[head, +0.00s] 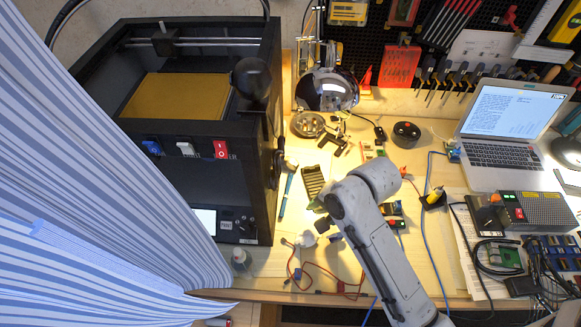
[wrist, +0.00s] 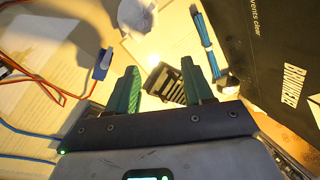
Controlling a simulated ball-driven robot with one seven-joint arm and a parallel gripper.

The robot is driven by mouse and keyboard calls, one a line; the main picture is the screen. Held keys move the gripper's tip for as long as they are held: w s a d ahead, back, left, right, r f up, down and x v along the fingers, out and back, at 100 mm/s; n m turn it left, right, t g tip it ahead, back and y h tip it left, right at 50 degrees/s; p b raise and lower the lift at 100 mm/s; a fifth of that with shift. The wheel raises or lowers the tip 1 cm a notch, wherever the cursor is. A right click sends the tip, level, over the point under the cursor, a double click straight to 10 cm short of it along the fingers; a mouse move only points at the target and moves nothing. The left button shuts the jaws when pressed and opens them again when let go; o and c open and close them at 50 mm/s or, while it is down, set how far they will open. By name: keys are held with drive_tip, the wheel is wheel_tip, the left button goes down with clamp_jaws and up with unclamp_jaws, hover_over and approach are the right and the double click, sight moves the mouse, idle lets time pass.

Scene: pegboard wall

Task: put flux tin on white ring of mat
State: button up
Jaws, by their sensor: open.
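My gripper (wrist: 160,88) is open in the wrist view, with two green fingers apart and nothing held between them. Beyond the fingers lies a black slatted block (wrist: 168,80), which also shows in the head view (head: 313,181). In the head view my arm hides most of the gripper. I cannot make out a mat with a white ring in either view.
A large black printer (head: 249,190) stands left of my arm, behind a striped blue curtain (head: 80,170). A laptop (head: 505,125) and a power unit (head: 535,212) are at the right. Red wires (head: 325,290) and a white lump (wrist: 135,15) lie near the gripper.

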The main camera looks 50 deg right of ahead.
sight(295, 163)
drive_tip(key=w+d+m, duration=0.1)
drive_tip(key=m, duration=0.1)
drive_tip(key=w+d+m+t+b, duration=0.1)
drive_tip(key=w+d+m, duration=0.1)
drive_tip(key=m, duration=0.1)
drive_tip(key=w+d+r+m+t, duration=0.1)
drive_tip(key=m, duration=0.2)
drive_tip(key=shift+w+d, duration=0.2)
drive_tip(key=shift+w, duration=0.05)
drive_tip(key=w+d+r+m+t+b, duration=0.25)
drive_tip(key=w+d+m, duration=0.2)
drive_tip(key=m, duration=0.45)
drive_tip(key=shift+m, duration=0.3)
drive_tip(key=x, duration=0.6)
drive_tip(key=d+x, duration=0.1)
drive_tip(key=x, duration=0.3)
clamp_jaws()
